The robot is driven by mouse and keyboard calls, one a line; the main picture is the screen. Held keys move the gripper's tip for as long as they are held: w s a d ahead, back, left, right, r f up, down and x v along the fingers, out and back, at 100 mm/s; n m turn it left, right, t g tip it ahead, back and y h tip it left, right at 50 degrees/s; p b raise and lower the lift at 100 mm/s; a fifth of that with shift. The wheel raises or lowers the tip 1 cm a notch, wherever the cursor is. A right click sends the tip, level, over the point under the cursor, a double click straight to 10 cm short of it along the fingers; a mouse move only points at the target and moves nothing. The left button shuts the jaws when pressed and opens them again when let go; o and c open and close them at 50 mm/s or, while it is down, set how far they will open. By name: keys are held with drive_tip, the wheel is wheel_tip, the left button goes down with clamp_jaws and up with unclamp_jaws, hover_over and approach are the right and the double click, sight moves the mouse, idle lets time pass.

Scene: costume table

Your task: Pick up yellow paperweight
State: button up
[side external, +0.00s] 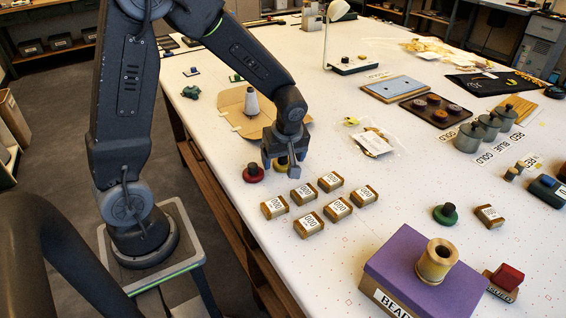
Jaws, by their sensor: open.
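The yellow paperweight (281,162) stands on the white table in the side external view, mostly hidden by my gripper. Only a small yellow patch of it shows between the fingers. My gripper (281,167) is open and points down at it, with one finger in front to the right and one to the left. I cannot tell whether the fingers touch it. A red paperweight (253,173) with a dark knob stands close by on the left.
Several labelled brown blocks (331,181) lie just right and in front of my gripper. A tan tray with a grey cone (252,103) is behind it. A green paperweight (445,214) and a purple box (404,262) stand to the right.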

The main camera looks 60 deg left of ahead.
drive_tip(key=c, duration=1.1)
drive_tip(key=shift+r, duration=0.15)
